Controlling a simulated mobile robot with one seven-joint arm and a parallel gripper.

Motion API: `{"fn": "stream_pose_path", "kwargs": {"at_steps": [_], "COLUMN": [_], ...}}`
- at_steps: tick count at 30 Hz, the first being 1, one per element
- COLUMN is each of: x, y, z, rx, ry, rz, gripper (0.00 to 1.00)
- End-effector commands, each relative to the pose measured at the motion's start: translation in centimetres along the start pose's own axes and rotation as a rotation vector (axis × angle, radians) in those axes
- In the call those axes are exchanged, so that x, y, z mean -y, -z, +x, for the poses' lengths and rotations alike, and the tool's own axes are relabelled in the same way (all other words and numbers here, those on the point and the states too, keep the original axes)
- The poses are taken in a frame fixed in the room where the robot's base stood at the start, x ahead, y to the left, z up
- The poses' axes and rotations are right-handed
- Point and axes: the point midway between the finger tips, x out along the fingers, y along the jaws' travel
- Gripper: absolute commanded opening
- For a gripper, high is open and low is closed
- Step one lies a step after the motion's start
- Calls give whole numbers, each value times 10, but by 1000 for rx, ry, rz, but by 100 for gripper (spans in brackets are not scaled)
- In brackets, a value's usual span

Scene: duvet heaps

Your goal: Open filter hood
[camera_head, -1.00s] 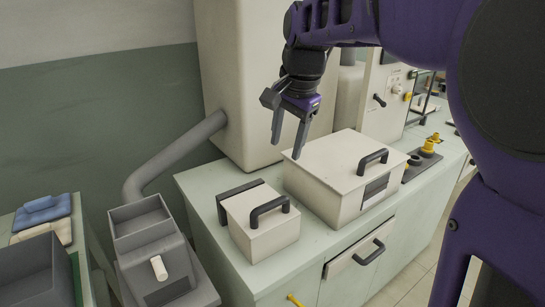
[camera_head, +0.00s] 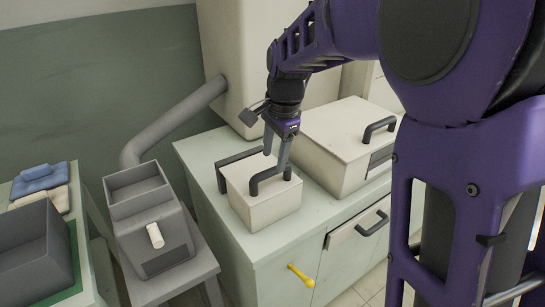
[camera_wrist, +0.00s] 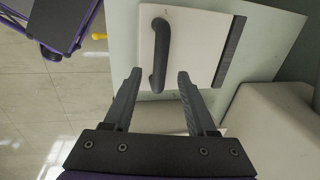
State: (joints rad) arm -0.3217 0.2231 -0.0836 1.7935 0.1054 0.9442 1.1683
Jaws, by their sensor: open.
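A small white box (camera_head: 262,210), which I take for the filter hood, sits on the pale green counter with a dark handle (camera_head: 257,184) on it. The box (camera_wrist: 195,45) and its handle (camera_wrist: 160,55) also show in the wrist view. My gripper (camera_head: 275,158) is open and points down just over the handle. In the wrist view, my gripper (camera_wrist: 160,74) has the handle's near end lined up between its fingertips. I cannot tell whether the fingers touch it. The lid looks shut.
A larger white box (camera_head: 340,130) with a dark handle stands close on the right. A dark bracket (camera_head: 221,180) stands along the small box's back left side. A grey bin unit (camera_head: 150,220) stands left of the counter. A yellow handle (camera_head: 301,276) sticks out in front.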

Motion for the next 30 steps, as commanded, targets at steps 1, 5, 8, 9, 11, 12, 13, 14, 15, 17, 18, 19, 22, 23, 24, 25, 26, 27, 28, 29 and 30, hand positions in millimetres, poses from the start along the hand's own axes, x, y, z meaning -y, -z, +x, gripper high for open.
{"fn": "stream_pose_path", "kwargs": {"at_steps": [1,5,8,9,11,12,13,14,15,17,18,19,22,23,24,25,26,27,28,29,30], "x": [-1,-1,0,0,0,0,0,0,0,0,0,0,0,0,0,0,0,0,0,0,0], "y": [0,0,0,0,0,0,0,0,0,0,0,0,0,0,0,0,0,0,0,0,0], "z": [12,29,37,39,41,41,42,42,42,41,41,41,41,41,41,41,41,41,41,41,41], "rx": [1,1,0,0,0,0,0,0,0,0,0,0,-1,-1,-1,-1,-1,-1,-1,-1,-1], "ry": [-2,-2,0,0,0,0,0,0,0,1,1,1,1,1,1,1,1,1,1,1,1], "rz": [0,-1,-1,-1,-1,-1,-1,-1,-1,-1,-1,-1,-1,-1,-1,-1,-1,-1,-1,-1,-1], "gripper": [57,57,57,57,57,57,57,57,57,57,57,57,39,34,26,21,16,8,3,0,0]}}
